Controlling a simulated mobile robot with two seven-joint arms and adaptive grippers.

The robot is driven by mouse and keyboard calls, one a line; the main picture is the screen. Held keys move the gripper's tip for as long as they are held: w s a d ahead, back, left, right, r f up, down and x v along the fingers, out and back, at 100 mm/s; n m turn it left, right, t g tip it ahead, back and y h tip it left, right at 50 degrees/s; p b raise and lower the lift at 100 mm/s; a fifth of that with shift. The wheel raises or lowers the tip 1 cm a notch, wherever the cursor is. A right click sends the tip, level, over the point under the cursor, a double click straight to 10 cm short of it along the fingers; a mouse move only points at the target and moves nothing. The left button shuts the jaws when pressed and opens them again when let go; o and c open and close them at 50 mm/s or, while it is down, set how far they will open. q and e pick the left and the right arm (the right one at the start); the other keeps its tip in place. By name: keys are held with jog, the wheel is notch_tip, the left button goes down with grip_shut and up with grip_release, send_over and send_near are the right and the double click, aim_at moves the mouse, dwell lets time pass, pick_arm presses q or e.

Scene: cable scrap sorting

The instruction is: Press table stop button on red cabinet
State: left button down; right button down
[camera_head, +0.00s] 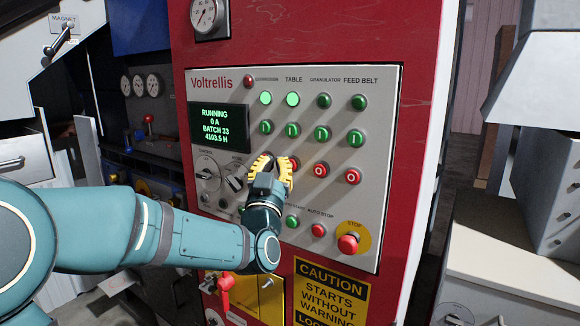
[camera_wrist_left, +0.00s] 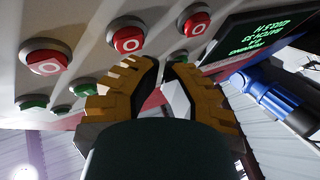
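The red cabinet (camera_head: 420,130) carries a grey control panel (camera_head: 375,95). The TABLE column has a lit green lamp (camera_head: 292,99) and a green button (camera_head: 292,131). The red table stop button (camera_head: 296,162) below is mostly hidden behind my left gripper (camera_head: 271,165). In the upside-down left wrist view, the table stop button appears to be the middle red one (camera_wrist_left: 128,38). My left gripper there (camera_wrist_left: 162,68) has its yellow fingers apart, tips close together, with nothing held. One fingertip is close to that button; contact cannot be told. My right gripper is out of view.
Granulator (camera_head: 321,169) and feed belt (camera_head: 353,176) stop buttons sit just right. A large red STOP knob (camera_head: 348,243) is lower right. The display (camera_head: 217,127) reads RUNNING. A rotary switch (camera_head: 236,178) is left of my gripper, and a yellow caution sign (camera_head: 330,292) is below.

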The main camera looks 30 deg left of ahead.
pick_arm(q)
jog(key=shift+w+b, duration=0.3)
jog(key=shift+w, duration=0.1)
jog(key=shift+w, duration=0.4)
dwell(0.7)
jog(key=shift+s+b, duration=0.15)
jog(key=shift+b, duration=0.25)
jog(key=shift+s+b, duration=0.4)
jog(key=shift+s, duration=0.3)
jog(key=shift+s+a+b, duration=0.2)
jog(key=shift+s+b, duration=0.85)
jog(key=shift+s, duration=1.45)
